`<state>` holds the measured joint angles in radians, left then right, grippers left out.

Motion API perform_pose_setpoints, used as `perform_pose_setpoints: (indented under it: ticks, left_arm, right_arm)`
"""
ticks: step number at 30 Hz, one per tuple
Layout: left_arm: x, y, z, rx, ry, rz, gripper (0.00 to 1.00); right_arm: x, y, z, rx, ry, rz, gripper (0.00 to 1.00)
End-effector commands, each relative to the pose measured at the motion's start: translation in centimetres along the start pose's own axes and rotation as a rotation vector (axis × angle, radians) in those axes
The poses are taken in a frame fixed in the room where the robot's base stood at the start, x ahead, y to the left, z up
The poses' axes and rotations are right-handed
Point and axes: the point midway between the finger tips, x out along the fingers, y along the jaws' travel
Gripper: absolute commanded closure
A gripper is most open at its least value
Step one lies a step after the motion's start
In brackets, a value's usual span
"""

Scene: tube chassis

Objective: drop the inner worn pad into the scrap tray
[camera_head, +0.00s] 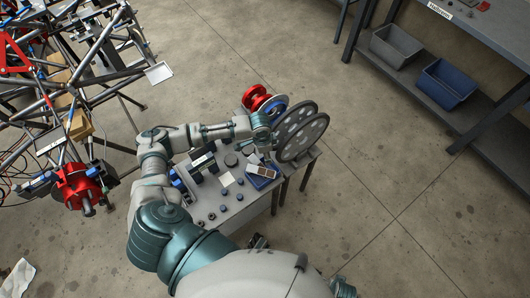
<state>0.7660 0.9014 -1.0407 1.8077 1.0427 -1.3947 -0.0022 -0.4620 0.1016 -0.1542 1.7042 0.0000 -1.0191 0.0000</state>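My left arm reaches up and then right over the parts bench (232,218). My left gripper (268,146) is at its end, above the bench's right part; its fingers are too small and partly hidden to tell open from shut. Just below it, a small blue tray (262,183) on the bench holds a brownish, pad-like piece (263,171). I cannot tell whether this is the scrap tray or the inner worn pad. A red caliper-like part with a hub (78,185) is on the chassis at left. A dark piece, perhaps my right gripper (258,242), shows beside my body.
Large grey discs (303,136) stand at the bench's right end, beside a red spool-like part (256,98). Small blue and dark parts lie on the bench. The tube chassis (100,50) fills the upper left. A shelf at right holds grey (396,46) and blue (445,83) bins.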

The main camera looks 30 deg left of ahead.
Motion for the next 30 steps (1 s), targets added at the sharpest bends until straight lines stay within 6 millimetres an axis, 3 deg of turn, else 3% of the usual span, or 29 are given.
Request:
perform_pose_setpoints:
  ticks: [2,15,21,30]
  left_arm:
    - [-0.8,-0.2,0.0,-0.001,0.002,-0.001,0.40]
    - [-10.7,-0.3,0.0,-0.001,0.004,-0.001,0.40]
    - [-12.6,-0.1,-0.1,-0.002,0.000,0.000,0.40]
    - [-12.7,-0.2,0.1,-0.002,0.001,0.002,0.40]
  right_arm:
    - [-1.0,0.2,-0.6,0.001,0.013,0.002,0.35]
    - [3.0,0.0,2.8,-0.006,-0.011,0.001,0.35]
    - [3.9,0.1,3.6,-0.007,-0.013,-0.002,0.35]
    - [4.0,0.0,3.8,-0.008,-0.016,0.001,0.35]
